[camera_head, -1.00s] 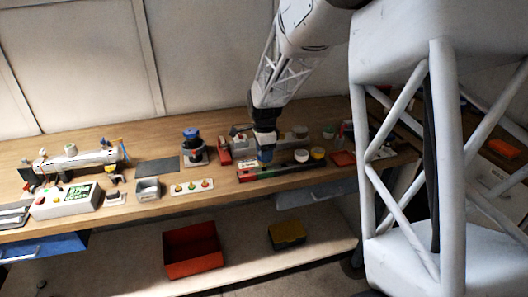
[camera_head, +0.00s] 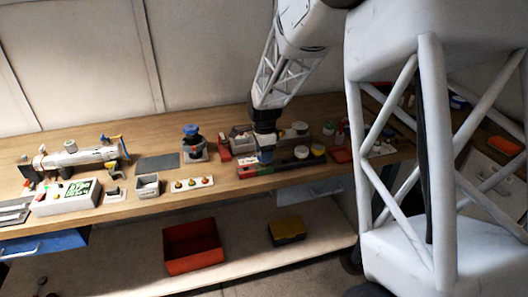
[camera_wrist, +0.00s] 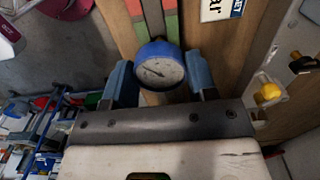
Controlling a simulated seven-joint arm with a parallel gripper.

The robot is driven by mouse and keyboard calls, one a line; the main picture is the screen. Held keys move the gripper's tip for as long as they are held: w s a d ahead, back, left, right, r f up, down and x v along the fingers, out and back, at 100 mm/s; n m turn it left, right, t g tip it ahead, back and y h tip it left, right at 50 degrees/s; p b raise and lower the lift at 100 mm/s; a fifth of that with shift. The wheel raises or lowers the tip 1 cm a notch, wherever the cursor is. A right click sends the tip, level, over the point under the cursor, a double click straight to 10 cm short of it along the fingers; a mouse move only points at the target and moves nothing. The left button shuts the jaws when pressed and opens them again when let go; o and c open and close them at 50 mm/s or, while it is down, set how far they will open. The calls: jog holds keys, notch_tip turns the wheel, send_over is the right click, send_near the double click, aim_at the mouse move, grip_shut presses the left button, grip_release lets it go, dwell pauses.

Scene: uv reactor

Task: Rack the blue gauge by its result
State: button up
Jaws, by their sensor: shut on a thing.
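The blue gauge (camera_wrist: 161,66) has a round blue rim and a pale dial with a dark needle. In the wrist view it sits between the two blue fingers of my gripper (camera_wrist: 159,82), which is shut on it. A stem or slot shows beyond the dial, over a strip with green and red patches, the rack (camera_wrist: 136,8). In the head view my gripper (camera_head: 266,155) points down over this long dark rack (camera_head: 249,172) near the bench's front edge. The gauge is too small there to tell apart from the fingers. Whether it touches the rack I cannot tell.
A white and a yellow-topped round thing (camera_head: 318,150) stand right of my gripper. A grey bin (camera_head: 246,137) is behind it. A blue-topped device (camera_head: 193,143) and a button panel (camera_head: 193,183) stand to the left. A red bin (camera_head: 192,246) lies on the lower shelf.

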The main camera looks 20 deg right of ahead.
jog(key=shift+f, duration=0.55)
jog(key=o, duration=1)
jog(key=shift+c, duration=0.2)
jog(key=shift+r, duration=0.1)
jog(key=shift+r, duration=3.8)
jog(key=shift+s+r, duration=0.1)
